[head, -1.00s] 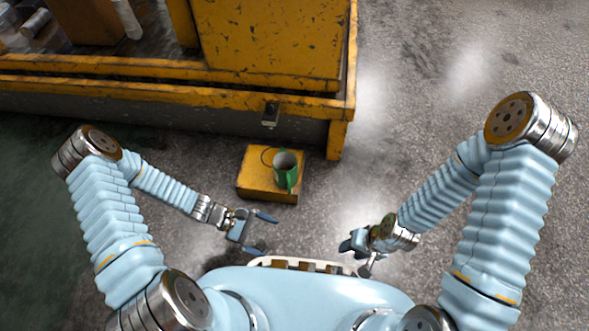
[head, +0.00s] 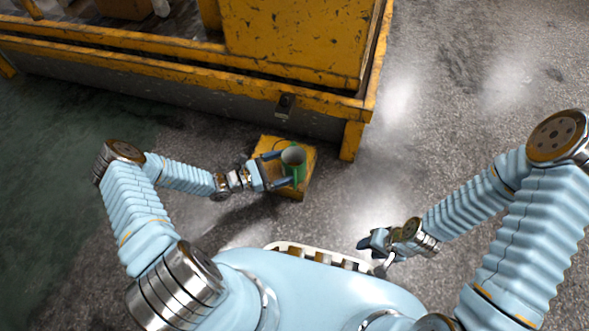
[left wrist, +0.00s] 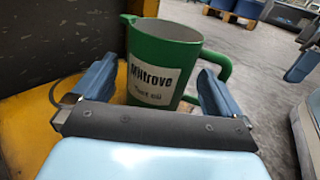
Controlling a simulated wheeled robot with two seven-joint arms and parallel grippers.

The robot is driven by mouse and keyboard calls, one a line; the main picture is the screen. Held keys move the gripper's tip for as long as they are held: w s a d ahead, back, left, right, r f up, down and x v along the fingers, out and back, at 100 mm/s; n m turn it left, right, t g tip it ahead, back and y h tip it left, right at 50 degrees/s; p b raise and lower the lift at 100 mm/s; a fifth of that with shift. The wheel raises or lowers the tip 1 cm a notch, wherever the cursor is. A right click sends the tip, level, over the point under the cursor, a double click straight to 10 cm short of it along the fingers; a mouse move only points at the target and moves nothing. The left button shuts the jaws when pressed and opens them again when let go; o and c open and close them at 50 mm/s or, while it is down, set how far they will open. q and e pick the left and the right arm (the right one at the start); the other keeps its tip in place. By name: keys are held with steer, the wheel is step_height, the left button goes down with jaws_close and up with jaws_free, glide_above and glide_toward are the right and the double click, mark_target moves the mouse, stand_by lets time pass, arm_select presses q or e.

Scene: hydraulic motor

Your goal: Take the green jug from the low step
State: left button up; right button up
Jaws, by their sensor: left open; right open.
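The green jug (head: 294,161) stands upright on the low yellow step (head: 298,190) in front of the machine. In the left wrist view the jug (left wrist: 160,62) shows a white label, a spout at the left and a handle at the right. My left gripper (head: 279,169) is open, with one finger on either side of the jug's body. In the left wrist view the fingers (left wrist: 158,92) look apart from the jug's wall, and the handle is just behind the right finger. My right gripper (head: 372,248) is open and empty, low in front of my body.
The large yellow machine frame (head: 300,45) stands right behind the step, with a leg (head: 351,139) to the right of it. A thin dark loop (left wrist: 62,92) lies on the step left of the jug. The floor (head: 450,130) to the right is clear.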

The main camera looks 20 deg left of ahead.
mark_target(298, 162)
arm_select(q)
steer(key=x, duration=0.5)
steer(key=shift+w+d+b, duration=0.15)
steer(key=shift+d+b, duration=0.1)
steer(key=shift+b, duration=0.1)
steer(key=c, duration=1)
steer(key=shift+r, duration=0.15)
